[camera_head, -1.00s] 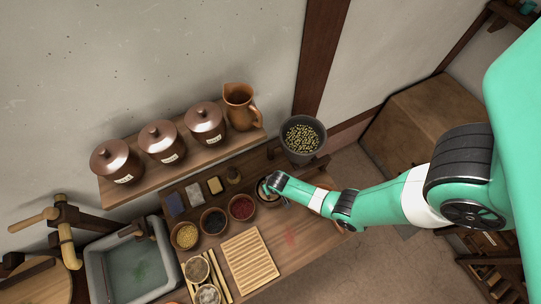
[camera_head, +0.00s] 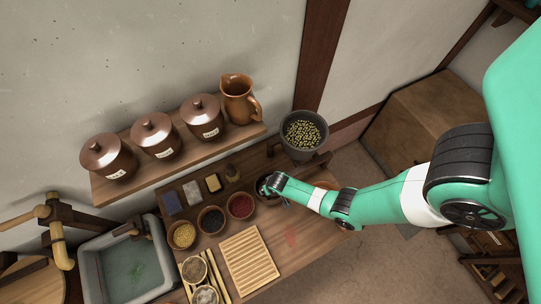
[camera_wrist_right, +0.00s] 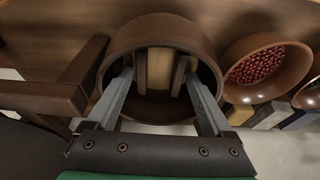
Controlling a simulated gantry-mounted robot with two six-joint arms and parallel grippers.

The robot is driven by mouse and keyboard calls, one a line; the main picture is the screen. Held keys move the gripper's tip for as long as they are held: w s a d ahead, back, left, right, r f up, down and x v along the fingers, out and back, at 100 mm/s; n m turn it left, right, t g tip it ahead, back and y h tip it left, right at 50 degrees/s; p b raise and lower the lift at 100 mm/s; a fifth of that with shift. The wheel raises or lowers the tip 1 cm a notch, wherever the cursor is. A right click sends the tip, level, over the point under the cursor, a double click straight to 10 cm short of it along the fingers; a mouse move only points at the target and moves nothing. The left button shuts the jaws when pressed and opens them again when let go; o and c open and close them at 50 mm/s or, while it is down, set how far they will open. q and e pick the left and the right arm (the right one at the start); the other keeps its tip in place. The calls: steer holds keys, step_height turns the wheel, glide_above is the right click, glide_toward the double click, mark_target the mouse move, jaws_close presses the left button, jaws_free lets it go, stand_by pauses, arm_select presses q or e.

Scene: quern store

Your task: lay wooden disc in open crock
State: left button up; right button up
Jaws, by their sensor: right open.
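The open crock (camera_wrist_right: 207,77) is a dark brown round vessel below my right gripper (camera_wrist_right: 160,95) in the right wrist view. A wooden piece with a pale middle band (camera_wrist_right: 159,68) and darker strips lies inside the crock, between my fingers; it looks like the wooden disc, though its round edge is hard to make out. The gripper is open, with one finger on each side of the piece, reaching within the rim. In the head view, my right gripper (camera_head: 272,186) is over the crock at the counter's right part and hides much of it. My left gripper is not in view.
A bowl of red beans (camera_head: 240,206) stands beside the crock, with more bowls to its left. A slatted board (camera_head: 249,261) lies in front. A grey pot (camera_head: 304,134), a jug (camera_head: 238,97) and lidded jars (camera_head: 155,136) stand behind. A sink (camera_head: 128,265) is at left.

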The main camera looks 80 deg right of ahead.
mark_target(274, 197)
steer(key=p+v, duration=1.2)
steer(key=shift+r, duration=0.4)
steer(key=shift+d, duration=0.1)
